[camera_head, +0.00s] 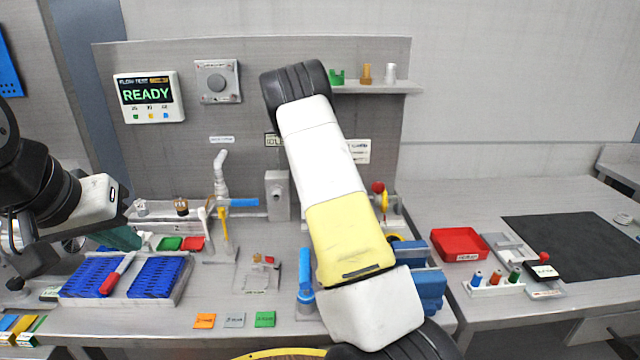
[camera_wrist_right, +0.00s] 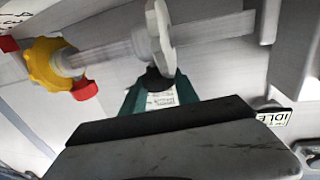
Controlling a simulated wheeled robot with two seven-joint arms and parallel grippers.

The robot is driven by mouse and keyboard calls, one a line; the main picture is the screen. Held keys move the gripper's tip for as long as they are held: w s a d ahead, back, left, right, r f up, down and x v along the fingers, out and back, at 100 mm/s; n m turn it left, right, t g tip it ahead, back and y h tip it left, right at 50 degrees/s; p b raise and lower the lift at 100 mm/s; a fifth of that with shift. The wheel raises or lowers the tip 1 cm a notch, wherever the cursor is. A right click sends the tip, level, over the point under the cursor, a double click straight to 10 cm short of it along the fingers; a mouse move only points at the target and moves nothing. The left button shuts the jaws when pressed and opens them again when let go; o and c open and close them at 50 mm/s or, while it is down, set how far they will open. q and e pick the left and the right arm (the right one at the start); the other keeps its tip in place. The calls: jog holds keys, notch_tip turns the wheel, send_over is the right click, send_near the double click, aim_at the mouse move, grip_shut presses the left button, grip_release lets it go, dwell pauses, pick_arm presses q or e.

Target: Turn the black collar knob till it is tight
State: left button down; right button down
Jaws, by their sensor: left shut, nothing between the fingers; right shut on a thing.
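In the right wrist view, the black collar knob (camera_wrist_right: 154,78) is a small dark piece below a pale disc (camera_wrist_right: 160,38) on a pipe. My right gripper (camera_wrist_right: 157,92), with teal fingers, is shut on the knob; the fingers hide part of it. How tight the collar is cannot be seen. In the head view, my right arm covers the middle of the bench and hides the knob and that gripper. My left gripper (camera_head: 122,238), teal-fingered, is shut and empty at the left, above the bench behind the blue racks.
A yellow handwheel (camera_wrist_right: 50,63) with red parts is on the pipe. On the bench are blue racks (camera_head: 155,277) with a red-and-white pen, a blue-handled pipe (camera_head: 240,202) and a red tray (camera_head: 459,244). A display (camera_head: 149,97) reads READY. The dark mat (camera_head: 575,248) is mostly clear.

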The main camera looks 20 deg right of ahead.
jog(key=shift+n+t+y, duration=0.3)
jog(key=shift+n+y, duration=0.2)
jog(key=shift+y, duration=0.5)
jog(key=c, duration=0.9)
grip_release()
jog(key=shift+a+h, duration=0.1)
jog(key=shift+h, duration=0.3)
